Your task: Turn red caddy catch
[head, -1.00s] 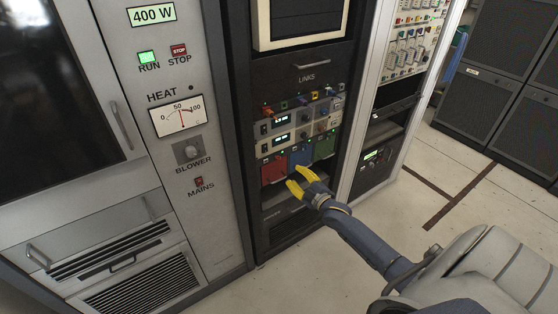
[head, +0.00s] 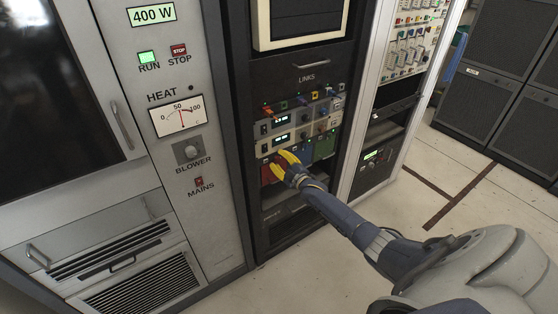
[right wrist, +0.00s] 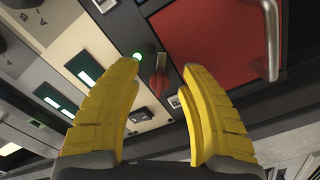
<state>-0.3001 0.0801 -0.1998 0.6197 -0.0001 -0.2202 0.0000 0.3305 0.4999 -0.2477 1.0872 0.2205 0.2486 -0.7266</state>
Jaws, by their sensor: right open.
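The red caddy (head: 267,174) sits in the middle rack, left of the blue one, partly hidden by my right gripper. In the right wrist view the red panel (right wrist: 212,42) has a metal handle (right wrist: 271,40) at its right side. A small red catch (right wrist: 161,84) shows beside the panel, near a lit green lamp (right wrist: 137,56). My right gripper (head: 283,160) has yellow fingers. It is open, and in the right wrist view the catch appears between its fingertips; I cannot tell whether they touch it. The catch is hidden in the head view. My left gripper is not in view.
The blue caddy (head: 301,156) and the green caddy (head: 324,146) are close to the right of my gripper. Modules with coloured plugs (head: 300,118) are above. The floor at right is clear.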

